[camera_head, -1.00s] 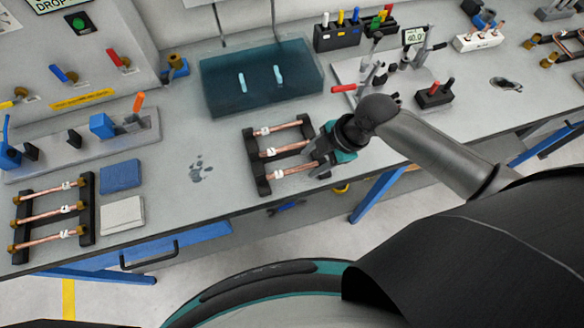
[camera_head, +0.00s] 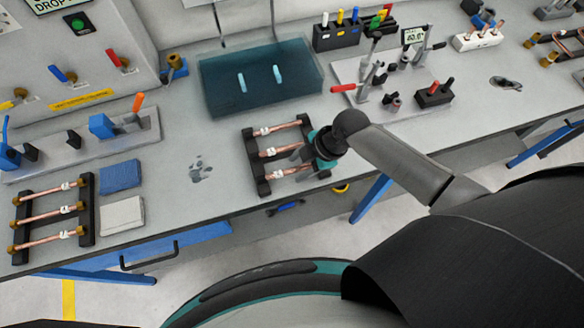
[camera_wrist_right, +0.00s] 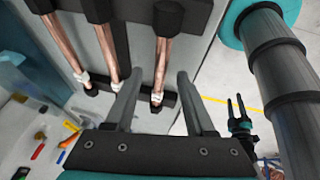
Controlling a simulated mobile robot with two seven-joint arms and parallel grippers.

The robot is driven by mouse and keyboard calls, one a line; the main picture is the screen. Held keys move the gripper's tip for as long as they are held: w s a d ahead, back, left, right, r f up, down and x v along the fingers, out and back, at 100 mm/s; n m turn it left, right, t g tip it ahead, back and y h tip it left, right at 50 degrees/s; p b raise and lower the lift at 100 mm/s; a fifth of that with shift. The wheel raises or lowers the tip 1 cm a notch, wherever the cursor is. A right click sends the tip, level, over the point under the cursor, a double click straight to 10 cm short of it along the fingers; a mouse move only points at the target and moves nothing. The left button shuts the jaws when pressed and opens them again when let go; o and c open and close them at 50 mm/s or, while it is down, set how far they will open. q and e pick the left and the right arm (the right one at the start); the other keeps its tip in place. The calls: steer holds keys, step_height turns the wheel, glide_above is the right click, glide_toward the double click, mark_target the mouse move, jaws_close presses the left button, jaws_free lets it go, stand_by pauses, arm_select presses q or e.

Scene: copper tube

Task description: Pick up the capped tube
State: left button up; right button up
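My right gripper (camera_head: 298,160) is over the right end of the middle black rack (camera_head: 262,182), which holds three copper tubes with white marked bands. In the wrist view its two fingers (camera_wrist_right: 158,76) are apart, on either side of the end tube (camera_wrist_right: 161,62), with visible gaps. That tube still lies in the rack; it is the front tube (camera_head: 292,171) in the head view. I cannot tell which tube is capped. My left gripper (camera_wrist_right: 238,112) shows small at the right of the wrist view, its fingers apart and empty; it is outside the head view.
A left rack (camera_head: 87,222) holds three copper tubes with brass-coloured ends. A blue pad (camera_head: 120,177) and a white pad (camera_head: 122,215) lie beside it. A dark tank (camera_head: 222,95) stands behind the middle rack. A clamp fixture (camera_head: 372,78) stands at the right.

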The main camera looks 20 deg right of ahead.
jaws_close()
stand_by(0.4)
steer(key=shift+r, duration=0.15)
